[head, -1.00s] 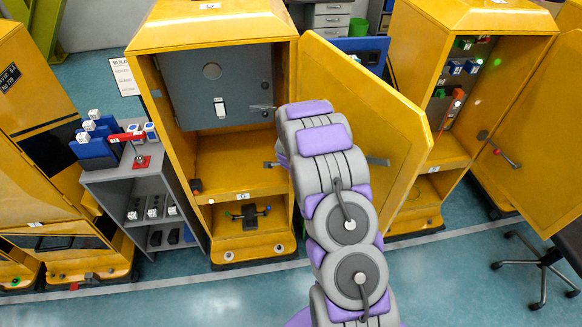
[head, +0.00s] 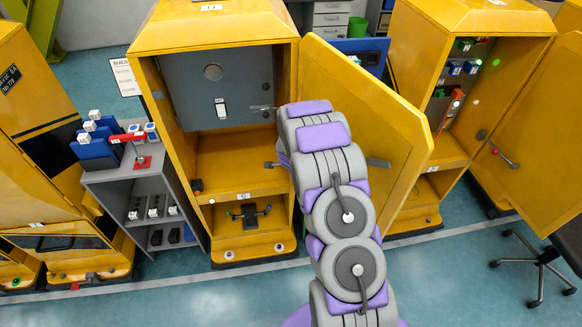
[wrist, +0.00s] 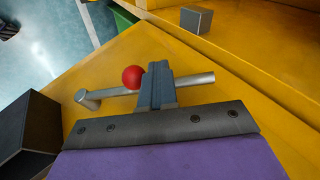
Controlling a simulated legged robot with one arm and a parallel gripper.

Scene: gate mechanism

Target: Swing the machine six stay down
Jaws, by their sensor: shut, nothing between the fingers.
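In the wrist view, a grey metal bar (wrist: 195,81), which looks like the stay, lies along a yellow panel. A red ball (wrist: 132,77) sits by it, and its left end has a round knob-like end. My gripper (wrist: 159,84) is shut and empty. Its blue-grey fingers overlap the middle of the bar, just right of the ball; I cannot tell whether they touch it. In the head view, my arm hides the gripper and the bar. The open yellow door (head: 372,110) of the middle cabinet (head: 215,28) is behind my arm.
A dark box (wrist: 28,130) is close at the left of the wrist view, and a small grey block (wrist: 196,19) is at the top. In the head view, another open cabinet (head: 425,65) stands right, a grey shelf unit (head: 125,185) left. Floor is clear in front.

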